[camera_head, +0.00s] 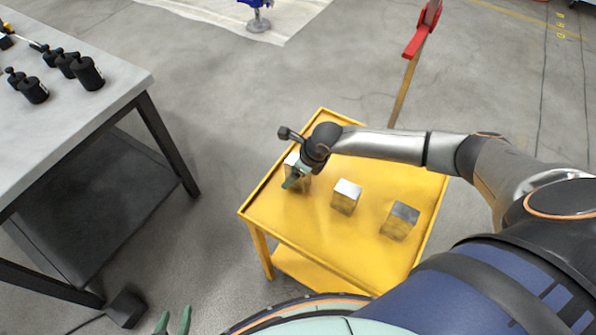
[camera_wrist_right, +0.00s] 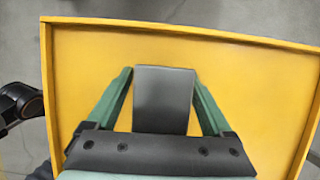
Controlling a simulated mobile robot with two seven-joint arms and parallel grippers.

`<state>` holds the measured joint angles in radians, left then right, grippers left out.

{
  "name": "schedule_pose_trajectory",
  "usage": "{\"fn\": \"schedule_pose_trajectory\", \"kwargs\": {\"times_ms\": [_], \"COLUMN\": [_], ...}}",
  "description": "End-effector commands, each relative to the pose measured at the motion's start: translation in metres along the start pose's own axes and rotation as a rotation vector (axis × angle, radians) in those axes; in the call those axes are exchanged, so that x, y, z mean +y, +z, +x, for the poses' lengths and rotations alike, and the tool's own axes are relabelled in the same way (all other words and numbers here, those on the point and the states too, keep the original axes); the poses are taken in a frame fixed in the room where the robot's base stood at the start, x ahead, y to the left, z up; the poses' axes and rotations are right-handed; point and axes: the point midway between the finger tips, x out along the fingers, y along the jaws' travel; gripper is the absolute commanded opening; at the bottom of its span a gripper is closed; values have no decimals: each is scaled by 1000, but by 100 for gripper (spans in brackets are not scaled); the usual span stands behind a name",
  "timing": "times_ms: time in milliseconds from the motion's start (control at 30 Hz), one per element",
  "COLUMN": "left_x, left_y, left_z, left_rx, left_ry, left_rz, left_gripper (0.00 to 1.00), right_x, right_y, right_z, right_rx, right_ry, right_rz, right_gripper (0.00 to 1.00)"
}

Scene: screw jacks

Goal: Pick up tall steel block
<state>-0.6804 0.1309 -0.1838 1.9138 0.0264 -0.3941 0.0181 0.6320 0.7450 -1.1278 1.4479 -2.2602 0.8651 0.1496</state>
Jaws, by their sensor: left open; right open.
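Three steel blocks stand in a row on the yellow cart (camera_head: 290,222): a left one (camera_head: 291,159), a middle one (camera_head: 346,196) and a right one (camera_head: 400,221). My right gripper (camera_head: 296,178) is at the left block and partly hides it, so I cannot compare all their heights. In the right wrist view, a grey block (camera_wrist_right: 163,98) lies between the open green fingers of this gripper (camera_wrist_right: 162,78), one finger along each side. I cannot tell whether they touch it. My left gripper (camera_head: 173,320) is open and empty at the bottom edge, away from the cart.
The cart has a raised yellow rim. A red-headed post (camera_head: 415,48) stands behind the cart. Floor is free between bench and cart.

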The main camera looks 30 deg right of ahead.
Motion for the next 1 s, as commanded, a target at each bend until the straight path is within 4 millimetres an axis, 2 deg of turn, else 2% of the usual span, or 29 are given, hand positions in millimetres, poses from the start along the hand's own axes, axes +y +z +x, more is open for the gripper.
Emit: {"fn": "schedule_pose_trajectory", "kwargs": {"times_ms": [100,333,1000], "left_x": [0,0,0], "left_y": [0,0,0], "left_z": [0,0,1], "left_rx": [0,1,2], "left_ry": [0,0,0], "left_rz": [0,0,1], "left_gripper": [50,50,50], "right_x": [0,0,0], "right_y": [0,0,0], "right_z": [6,6,6], "right_rx": [0,0,0], "right_ry": [0,0,0], "right_rz": [0,0,1], "right_gripper": [85,84,8]}}
